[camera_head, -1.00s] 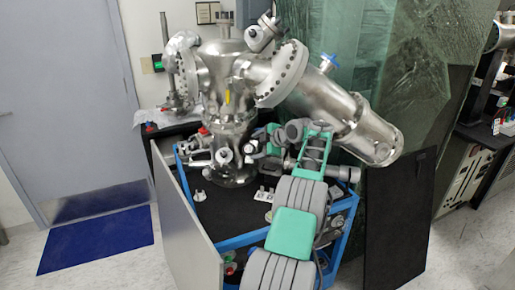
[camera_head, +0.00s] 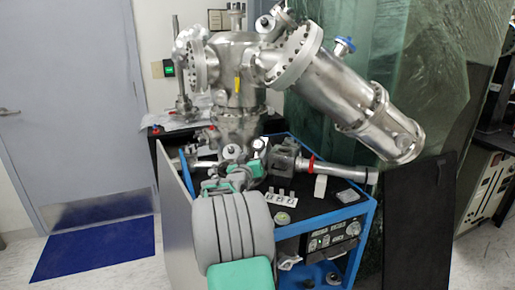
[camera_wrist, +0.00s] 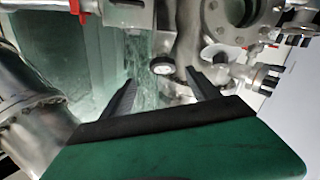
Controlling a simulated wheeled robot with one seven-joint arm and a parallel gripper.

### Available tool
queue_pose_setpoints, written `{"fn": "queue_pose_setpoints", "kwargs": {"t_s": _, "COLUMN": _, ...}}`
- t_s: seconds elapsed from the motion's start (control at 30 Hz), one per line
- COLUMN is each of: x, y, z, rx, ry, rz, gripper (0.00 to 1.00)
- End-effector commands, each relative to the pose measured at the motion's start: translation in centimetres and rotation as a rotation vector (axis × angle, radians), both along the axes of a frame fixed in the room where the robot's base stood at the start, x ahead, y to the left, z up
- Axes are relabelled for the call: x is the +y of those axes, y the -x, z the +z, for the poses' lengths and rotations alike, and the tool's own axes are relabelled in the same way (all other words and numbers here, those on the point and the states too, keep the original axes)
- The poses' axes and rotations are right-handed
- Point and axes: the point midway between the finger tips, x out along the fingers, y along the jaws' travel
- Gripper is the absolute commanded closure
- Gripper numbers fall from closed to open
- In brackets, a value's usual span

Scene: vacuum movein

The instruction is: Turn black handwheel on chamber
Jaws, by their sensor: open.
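The steel chamber (camera_head: 238,80) stands on the blue-framed cart in the head view. In the wrist view, a small round wheel with a black rim and pale face (camera_wrist: 162,69) shows on the chamber side, likely the black handwheel. My gripper (camera_wrist: 161,80) is open. Its two dark fingers point toward the wheel, which appears between their tips with no visible contact. In the head view, small dark-centred round fittings (camera_head: 232,152) sit low on the chamber. My arm partly hides this area, and I cannot tell there which fitting is the wheel.
A large steel cylinder (camera_head: 350,95) slants down right from the chamber. The blue cart (camera_head: 330,215) has small parts on its black top. A grey panel (camera_head: 180,220) borders its left side, and a black board (camera_head: 418,220) stands at right. The floor at left is open.

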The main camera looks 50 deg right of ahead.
Motion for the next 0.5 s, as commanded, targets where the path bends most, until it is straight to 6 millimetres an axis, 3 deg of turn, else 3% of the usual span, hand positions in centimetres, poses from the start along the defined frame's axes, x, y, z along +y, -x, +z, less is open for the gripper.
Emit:
{"fn": "queue_pose_setpoints", "kwargs": {"t_s": 0.1, "x": 0.1, "y": -0.4, "z": 0.7, "rx": -0.156, "ry": -0.032, "rz": 0.014, "gripper": 0.3}}
{"fn": "queue_pose_setpoints", "kwargs": {"t_s": 0.23, "x": -0.7, "y": -0.7, "z": 0.6, "rx": -0.195, "ry": -0.056, "rz": 0.011, "gripper": 0.3}}
{"fn": "queue_pose_setpoints", "kwargs": {"t_s": 0.5, "x": -5.2, "y": -2.8, "z": 0.6, "rx": -0.192, "ry": -0.055, "rz": 0.01, "gripper": 0.3}}
